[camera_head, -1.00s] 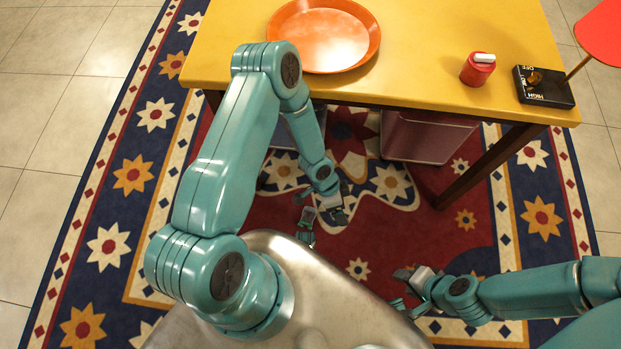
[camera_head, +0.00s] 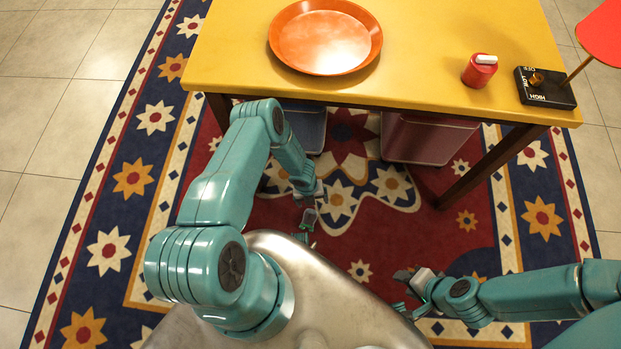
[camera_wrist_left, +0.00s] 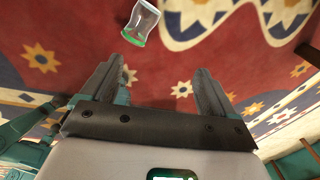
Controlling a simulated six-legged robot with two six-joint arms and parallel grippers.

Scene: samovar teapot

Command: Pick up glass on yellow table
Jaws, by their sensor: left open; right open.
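The yellow table (camera_head: 430,50) is at the top of the head view, and no glass shows on the visible part of its top. A small clear glass with a green end (camera_wrist_left: 142,20) shows tilted against the rug in the left wrist view, beyond my fingertips. It seems to be the small object near my left gripper in the head view (camera_head: 309,217); I cannot tell what it rests on. My left gripper (camera_wrist_left: 160,66) is open and empty, apart from the glass. My right gripper (camera_head: 409,290) is open and empty at the lower right, over the rug.
On the table are an orange plate (camera_head: 322,42), a red canister with a white top (camera_head: 479,70) and a black control box (camera_head: 545,88). A table leg (camera_head: 490,166) stands at the right. A patterned rug (camera_head: 120,220) covers the floor.

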